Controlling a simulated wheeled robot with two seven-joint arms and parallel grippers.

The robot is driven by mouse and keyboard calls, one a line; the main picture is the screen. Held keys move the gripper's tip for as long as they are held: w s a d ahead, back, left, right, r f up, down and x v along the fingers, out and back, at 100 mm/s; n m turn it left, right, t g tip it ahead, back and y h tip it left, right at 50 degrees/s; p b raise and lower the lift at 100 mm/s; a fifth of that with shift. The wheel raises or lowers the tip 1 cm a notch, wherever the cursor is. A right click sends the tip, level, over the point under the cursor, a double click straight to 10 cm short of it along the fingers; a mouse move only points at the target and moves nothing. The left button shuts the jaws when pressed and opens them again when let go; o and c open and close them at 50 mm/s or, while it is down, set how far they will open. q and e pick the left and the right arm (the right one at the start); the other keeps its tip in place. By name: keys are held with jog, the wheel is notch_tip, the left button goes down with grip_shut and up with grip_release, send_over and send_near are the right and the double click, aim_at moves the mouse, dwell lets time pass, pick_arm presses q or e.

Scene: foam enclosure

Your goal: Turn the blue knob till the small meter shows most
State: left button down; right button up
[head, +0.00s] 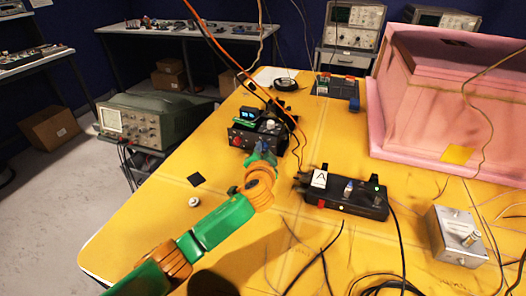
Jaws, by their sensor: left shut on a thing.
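My left gripper (263,153) reaches in from the lower left to the front right of a small black device (240,138). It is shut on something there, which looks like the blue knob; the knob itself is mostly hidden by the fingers. A small lit meter (248,113) and a green-lit display (244,122) sit on top of the device; their readings are too small to tell. A pale round part (271,124) shows beside them. My right gripper is not in view.
A black box marked A (345,197) with a blue-grey knob stands right of my arm. A grey metal box (456,237) is at the lower right, a pink foam enclosure (440,110) behind. Cables cross the yellow table (150,222). A small white cap (193,201) lies left.

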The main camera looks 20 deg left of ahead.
pick_arm(q)
jog(key=shift+r, duration=0.1)
jog(key=c, duration=0.7)
grip_release()
jog(key=shift+w, duration=0.15)
jog(key=shift+o, duration=0.2)
jog(key=shift+v, duration=3.55)
